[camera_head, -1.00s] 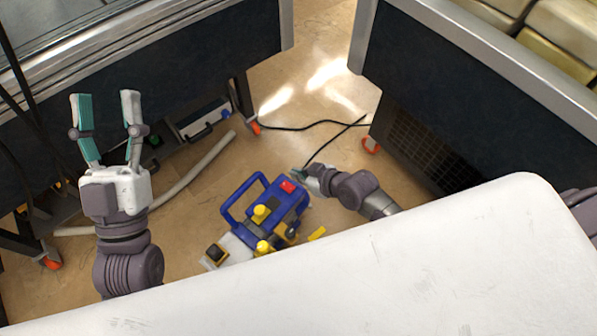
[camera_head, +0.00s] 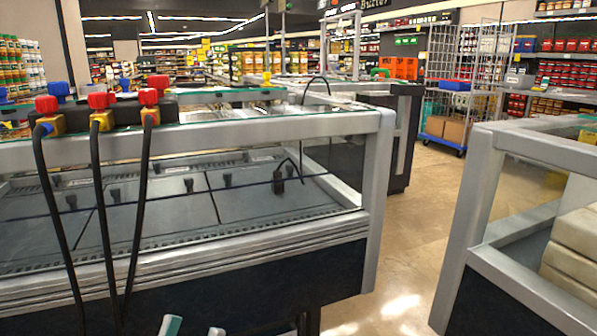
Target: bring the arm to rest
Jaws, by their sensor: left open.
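My left gripper (camera_head: 193,328) shows only as two fingertips at the bottom edge of the head view. The tips are apart, with nothing seen between them, in front of the dark lower panel of a freezer case (camera_head: 300,232). The rest of my left arm is below the picture. My right gripper is outside this view, and the blue pump on the floor is also out of view.
Black hoses (camera_head: 104,220) with red and yellow fittings hang over the case's front at left. A second case (camera_head: 480,190) stands at right. Bare floor (camera_head: 432,215) lies between them. A wire cage cart (camera_head: 455,95) and stocked shelves are farther back.

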